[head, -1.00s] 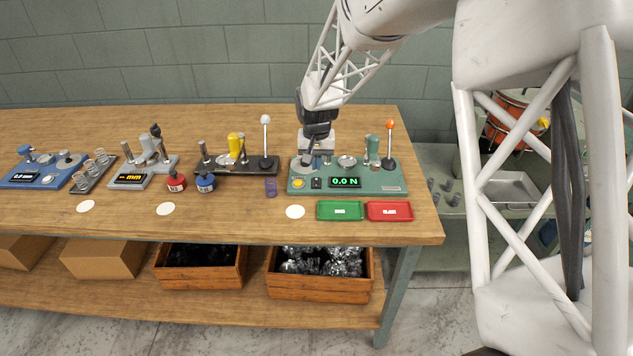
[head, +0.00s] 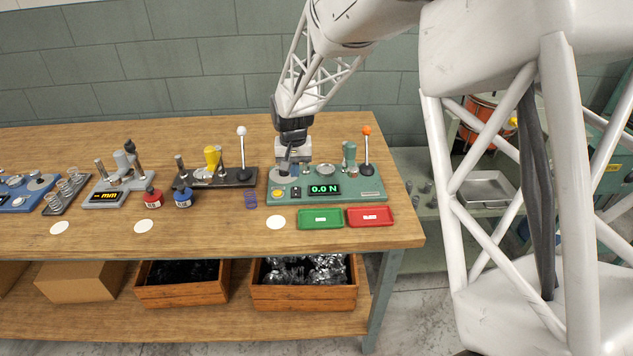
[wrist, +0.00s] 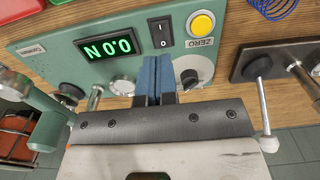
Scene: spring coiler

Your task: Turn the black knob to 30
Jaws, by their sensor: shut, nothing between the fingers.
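A dark knob (wrist: 189,77) sits on a round grey dial (wrist: 205,66) on the green tester, beside the yellow ZERO button. My fingers partly cover the dial, and I cannot read any scale numbers on it. My gripper (wrist: 155,60) is shut and empty, its blue fingertips together beside the knob, on its left in the wrist view. I cannot tell whether they touch it. In the head view my gripper (head: 287,162) points down over the left end of the green tester (head: 345,191), whose display (head: 324,189) reads 0.0 N.
A lever with an orange ball (head: 367,131) and a green post (head: 349,154) stand on the tester's right. A black device with a white-ball lever (head: 241,132) stands to its left. Green (head: 320,219) and red (head: 370,217) trays lie in front, with a blue spring (head: 250,199) nearby.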

